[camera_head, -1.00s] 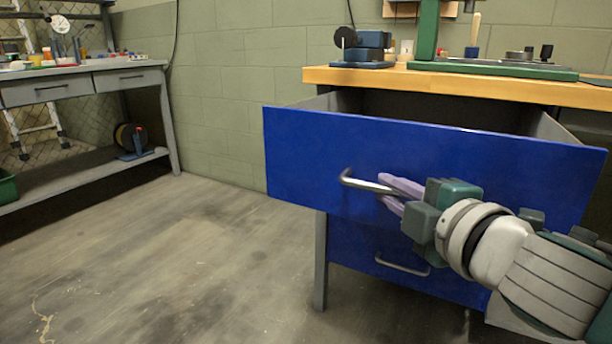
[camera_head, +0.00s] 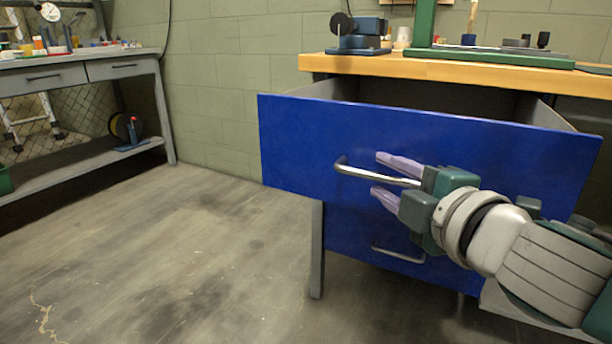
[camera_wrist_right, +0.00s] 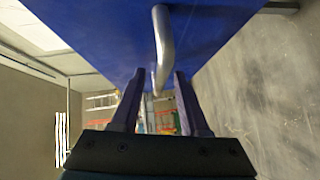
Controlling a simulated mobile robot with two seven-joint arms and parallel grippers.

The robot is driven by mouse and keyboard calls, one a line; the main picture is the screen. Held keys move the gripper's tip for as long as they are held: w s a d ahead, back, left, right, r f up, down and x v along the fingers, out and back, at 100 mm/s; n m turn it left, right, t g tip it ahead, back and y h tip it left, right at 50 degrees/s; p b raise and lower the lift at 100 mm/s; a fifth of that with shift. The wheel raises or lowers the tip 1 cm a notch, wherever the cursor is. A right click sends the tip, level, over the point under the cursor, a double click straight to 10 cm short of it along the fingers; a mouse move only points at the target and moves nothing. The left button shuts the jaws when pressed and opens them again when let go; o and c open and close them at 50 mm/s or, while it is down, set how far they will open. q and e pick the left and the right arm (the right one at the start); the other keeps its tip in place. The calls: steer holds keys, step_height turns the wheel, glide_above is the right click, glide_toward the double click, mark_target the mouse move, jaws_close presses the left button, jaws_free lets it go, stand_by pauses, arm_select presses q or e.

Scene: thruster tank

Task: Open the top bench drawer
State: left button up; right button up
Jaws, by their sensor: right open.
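The top bench drawer (camera_head: 300,135) has a blue front and stands pulled well out of the wooden-topped bench, its inside partly showing. Its silver bar handle (camera_head: 352,170) runs across the front. My right gripper (camera_head: 384,178) is open, with one purple finger above the handle bar and one below, apart from it. In the right wrist view the handle (camera_wrist_right: 162,45) passes between the spread fingers (camera_wrist_right: 155,85). My left gripper is not in view.
A lower blue drawer (camera_head: 350,235) with its own silver handle is shut below. The wooden bench top (camera_head: 440,72) holds a blue device (camera_head: 358,38) and a green stand (camera_head: 490,57). Another bench (camera_head: 75,75) stands at the left. The floor (camera_head: 190,250) between is clear.

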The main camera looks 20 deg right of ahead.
steer(key=s+r+p, duration=0.1)
steer(key=s, duration=0.8)
steer(key=shift+s+a+r+p, duration=0.15)
steer(key=shift+s+a+p, duration=0.1)
steer(key=shift+a+p, duration=0.1)
steer(key=s+d+r+m+g+h+p, duration=0.1)
steer(key=s+r+m+g+p, duration=0.3)
steer(key=r+p, duration=0.55)
steer(key=s+d+r+m+g+h+p, duration=0.15)
steer(key=r+m+p, duration=0.45)
steer(key=p, duration=0.6)
steer(key=s+a+r+m+g+y+p, duration=0.2)
steer(key=s+a+r+g+p, duration=0.3)
steer(key=r+p, duration=0.5)
steer(key=s+a+r+m+g+y+p, duration=0.2)
steer(key=s+a+r+g+p, duration=0.15)
steer(key=s+r+p, duration=0.65)
steer(key=w+r+t+p, duration=0.1)
steer(key=w+r+p, duration=0.2)
steer(key=r+p, duration=2.9)
steer(key=p, duration=0.3)
steer(key=shift+w+a, duration=0.15)
steer(key=shift+a, duration=0.05)
